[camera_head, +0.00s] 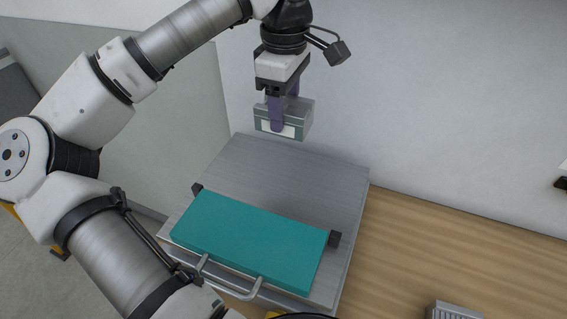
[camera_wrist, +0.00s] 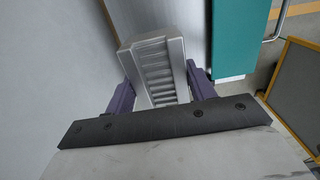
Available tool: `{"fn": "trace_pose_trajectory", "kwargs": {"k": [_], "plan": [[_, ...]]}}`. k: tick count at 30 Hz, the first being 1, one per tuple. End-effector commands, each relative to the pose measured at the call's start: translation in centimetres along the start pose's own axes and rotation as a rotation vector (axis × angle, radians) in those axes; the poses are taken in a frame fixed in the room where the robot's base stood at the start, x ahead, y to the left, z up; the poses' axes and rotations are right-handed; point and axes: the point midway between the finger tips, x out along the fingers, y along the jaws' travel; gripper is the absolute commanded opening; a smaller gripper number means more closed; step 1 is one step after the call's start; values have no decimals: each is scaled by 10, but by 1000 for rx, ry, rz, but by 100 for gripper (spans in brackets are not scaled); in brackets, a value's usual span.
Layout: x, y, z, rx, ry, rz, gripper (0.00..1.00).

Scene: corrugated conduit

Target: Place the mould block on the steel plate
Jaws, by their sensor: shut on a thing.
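The mould block (camera_head: 303,119) is a grey metal block with a pale label on its front. My gripper (camera_head: 283,112) is shut on it, with purple fingers on its two sides. In the wrist view the mould block (camera_wrist: 157,72) shows a ribbed channel and sits between the fingers of my gripper (camera_wrist: 160,98). The steel plate (camera_head: 270,165) is a brushed grey slab on the wooden bench. The block appears over the plate's back edge; the gap beneath it is hard to judge.
A teal slab (camera_head: 250,240) with dark end brackets and a metal handle (camera_head: 230,284) covers the plate's front part. The plate's back part is bare. A grey wall stands close behind. Another ribbed block (camera_head: 456,311) lies on the wooden bench (camera_head: 430,245) at lower right.

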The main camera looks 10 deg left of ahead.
Motion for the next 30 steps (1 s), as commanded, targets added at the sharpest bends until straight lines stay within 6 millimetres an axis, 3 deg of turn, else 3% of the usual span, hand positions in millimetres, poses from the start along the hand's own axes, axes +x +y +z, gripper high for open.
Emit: {"fn": "trace_pose_trajectory", "kwargs": {"k": [1, 9, 19, 26, 30], "plan": [[22, 0, 0, 0, 0, 3, 11], [78, 0, 0, 0, 0, 3, 11], [101, 1, 0, 0, 0, 4, 11], [135, 0, 0, 0, 0, 3, 11], [136, 1, 0, 0, 1, 4, 11]]}}
